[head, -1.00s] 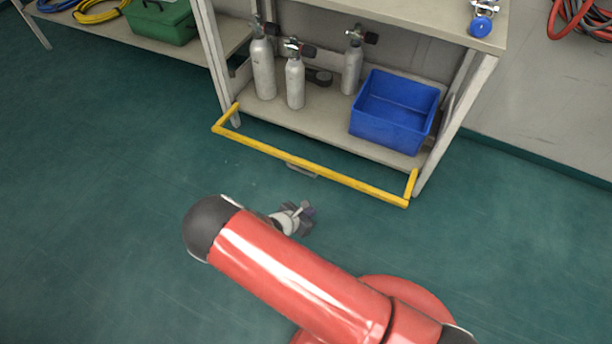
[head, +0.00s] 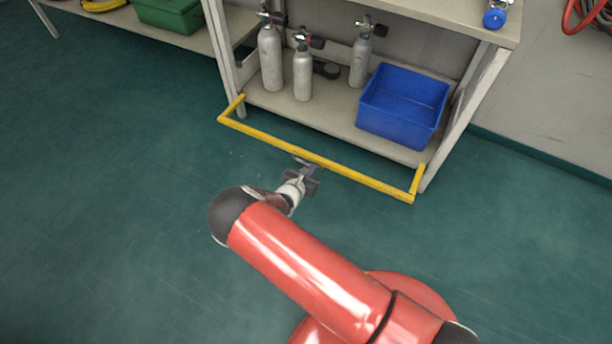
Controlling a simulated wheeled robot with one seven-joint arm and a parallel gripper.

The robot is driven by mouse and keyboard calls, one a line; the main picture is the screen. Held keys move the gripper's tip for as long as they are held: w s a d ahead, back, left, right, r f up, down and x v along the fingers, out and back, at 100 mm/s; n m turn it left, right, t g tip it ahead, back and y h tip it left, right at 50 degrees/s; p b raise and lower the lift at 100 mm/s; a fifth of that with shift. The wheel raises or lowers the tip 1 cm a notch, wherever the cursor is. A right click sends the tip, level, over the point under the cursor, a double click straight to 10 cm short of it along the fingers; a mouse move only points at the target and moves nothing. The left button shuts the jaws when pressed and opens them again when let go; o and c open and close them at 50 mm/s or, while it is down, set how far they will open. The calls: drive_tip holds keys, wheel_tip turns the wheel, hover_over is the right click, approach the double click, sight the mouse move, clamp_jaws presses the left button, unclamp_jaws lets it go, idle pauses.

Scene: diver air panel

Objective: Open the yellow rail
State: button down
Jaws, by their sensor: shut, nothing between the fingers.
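The yellow rail (head: 345,171) is a U-shaped bar across the front of the low shelf. Its long bar stands out from the shelf, and its two short arms reach back to the shelf's left and right legs. My gripper (head: 307,170) is just in front of the middle of the long bar, close to it in the picture. I cannot tell whether it touches the rail. The fingers are small and partly blurred together, shut with nothing held. A small grey piece by the middle of the bar is partly hidden by my gripper.
Several grey cylinders, one of them here (head: 270,58), stand on the shelf (head: 325,112) behind the rail. A blue crate (head: 402,105) sits at its right end. A green box (head: 168,14) is on another shelf at the upper left. The green floor (head: 110,200) is clear.

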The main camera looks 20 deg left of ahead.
sight(312, 158)
drive_tip(key=shift+w, duration=0.2)
drive_tip(key=r+g+p, duration=0.1)
drive_tip(key=p, duration=0.1)
drive_tip(key=r+g+p, duration=0.1)
drive_tip(key=r+p, duration=0.2)
drive_tip(key=r, duration=0.1)
drive_tip(key=shift+w+r+g+p, duration=0.1)
drive_tip(key=shift+w+g+p, duration=0.2)
drive_tip(key=shift+g+p, duration=0.1)
drive_tip(key=shift+r+g, duration=0.15)
drive_tip(key=shift+g, duration=0.25)
